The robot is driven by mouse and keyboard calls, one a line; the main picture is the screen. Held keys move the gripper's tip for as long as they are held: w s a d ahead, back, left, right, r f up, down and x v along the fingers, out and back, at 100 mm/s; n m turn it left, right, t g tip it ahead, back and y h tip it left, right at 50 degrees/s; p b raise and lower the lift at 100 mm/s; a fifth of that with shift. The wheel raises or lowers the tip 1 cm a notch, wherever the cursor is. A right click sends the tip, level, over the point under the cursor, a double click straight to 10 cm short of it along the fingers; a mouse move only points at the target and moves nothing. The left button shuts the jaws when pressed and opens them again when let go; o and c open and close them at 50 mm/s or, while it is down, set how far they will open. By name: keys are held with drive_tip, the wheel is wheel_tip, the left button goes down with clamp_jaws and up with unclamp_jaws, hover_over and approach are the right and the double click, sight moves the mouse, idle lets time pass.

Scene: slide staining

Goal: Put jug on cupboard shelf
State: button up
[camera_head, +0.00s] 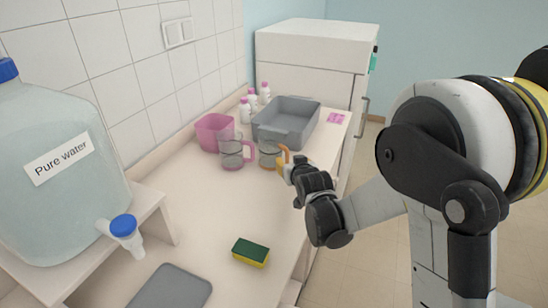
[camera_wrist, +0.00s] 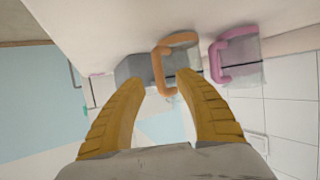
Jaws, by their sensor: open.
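A clear jug with an orange handle (camera_head: 267,155) stands on the counter. In the wrist view its handle (camera_wrist: 160,68) lies ahead of and between the fingertips. A second clear jug with a pink handle (camera_head: 231,155) stands just left of it, and in the wrist view it is on the right (camera_wrist: 240,57). My gripper (camera_wrist: 158,84) has its two yellow fingers spread and apart, close to the orange handle. Whether they touch it I cannot tell. In the head view the gripper (camera_head: 287,164) partly hides the handle. No cupboard shelf can be made out.
A pink container (camera_head: 214,132), a grey tray (camera_head: 287,136) and several pink-capped bottles (camera_head: 245,110) stand behind the jugs. A white cabinet (camera_head: 310,50) is at the back. A water tank (camera_head: 60,170) and a sponge (camera_head: 250,253) are nearer. The counter's middle is clear.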

sight(287, 150)
drive_tip(key=b+x, duration=0.1)
drive_tip(key=x, duration=0.3)
drive_tip(key=shift+w+f, duration=0.15)
drive_tip(key=shift+c, duration=1.1)
clamp_jaws()
wheel_tip(287, 150, up, 4)
drive_tip(key=shift+r+p, duration=0.25)
drive_tip(key=shift+p, duration=0.8)
drive_tip(key=s+d+r+p, duration=0.4)
drive_tip(key=d+r, duration=0.2)
drive_tip(key=d, duration=0.5)
drive_tip(key=s+d+r+n+y, duration=0.1)
drive_tip(key=s+d, duration=0.3)
drive_tip(key=s, duration=1.1)
drive_tip(key=shift+s+d+g, duration=0.2)
drive_tip(key=shift+s+g, duration=0.1)
drive_tip(key=shift+s, duration=0.1)
